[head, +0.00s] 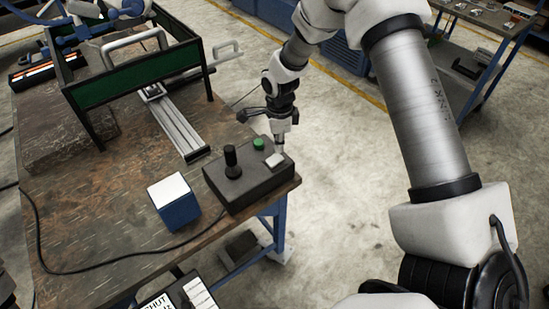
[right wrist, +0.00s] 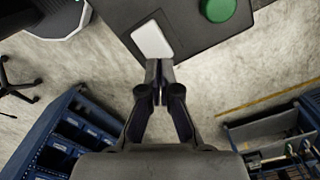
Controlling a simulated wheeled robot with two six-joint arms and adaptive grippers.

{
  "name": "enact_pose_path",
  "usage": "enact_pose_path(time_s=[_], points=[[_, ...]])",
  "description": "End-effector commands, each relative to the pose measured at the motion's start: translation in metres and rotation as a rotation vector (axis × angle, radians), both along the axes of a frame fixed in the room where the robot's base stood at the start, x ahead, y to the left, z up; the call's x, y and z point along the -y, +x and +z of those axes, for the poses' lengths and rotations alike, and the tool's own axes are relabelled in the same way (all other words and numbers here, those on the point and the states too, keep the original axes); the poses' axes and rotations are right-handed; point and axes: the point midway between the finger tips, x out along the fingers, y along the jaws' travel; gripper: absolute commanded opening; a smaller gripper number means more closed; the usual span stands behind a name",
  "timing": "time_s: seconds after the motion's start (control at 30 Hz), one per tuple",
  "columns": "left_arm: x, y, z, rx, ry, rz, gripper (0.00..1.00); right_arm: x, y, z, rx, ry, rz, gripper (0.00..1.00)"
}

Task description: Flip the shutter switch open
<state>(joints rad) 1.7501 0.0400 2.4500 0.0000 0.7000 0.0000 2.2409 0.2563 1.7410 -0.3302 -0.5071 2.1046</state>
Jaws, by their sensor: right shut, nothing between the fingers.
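A dark control box (head: 232,192) sits at the right corner of the table. It carries a black joystick (head: 232,160), a green button (head: 259,143) and a white rocker switch (head: 275,160), which I take as the shutter switch. My right gripper (head: 281,143) points down at the box's far right edge, just behind the switch. In the right wrist view the shut, empty fingertips (right wrist: 159,66) are at the near edge of the white switch (right wrist: 152,40). I cannot tell whether they touch it. The switch's tilt is unclear. My left gripper is not in view.
A blue box with a white top (head: 175,201) stands left of the control box. A metal rail (head: 180,125) and a green-panelled frame (head: 135,80) stand behind. A black cable crosses the worn table (head: 110,215).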

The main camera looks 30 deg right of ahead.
Motion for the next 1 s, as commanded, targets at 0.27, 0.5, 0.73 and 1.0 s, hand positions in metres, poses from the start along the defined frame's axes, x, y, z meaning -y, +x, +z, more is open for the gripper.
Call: enact_pose_path(time_s=[0.27, 0.5, 0.73, 1.0], points=[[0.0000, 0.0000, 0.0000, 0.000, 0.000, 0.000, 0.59, 0.0000, 0.0000, 0.0000, 0.000, 0.000, 0.000, 0.00], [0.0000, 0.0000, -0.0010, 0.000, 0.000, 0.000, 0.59, 0.0000, 0.0000, -0.0017, 0.000, 0.000, 0.000, 0.00], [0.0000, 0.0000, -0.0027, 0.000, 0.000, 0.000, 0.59, 0.0000, 0.0001, -0.0053, 0.000, 0.000, 0.000, 0.00], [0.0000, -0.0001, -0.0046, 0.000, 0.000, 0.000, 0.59, 0.0000, 0.0001, -0.0094, 0.000, 0.000, 0.000, 0.00]])
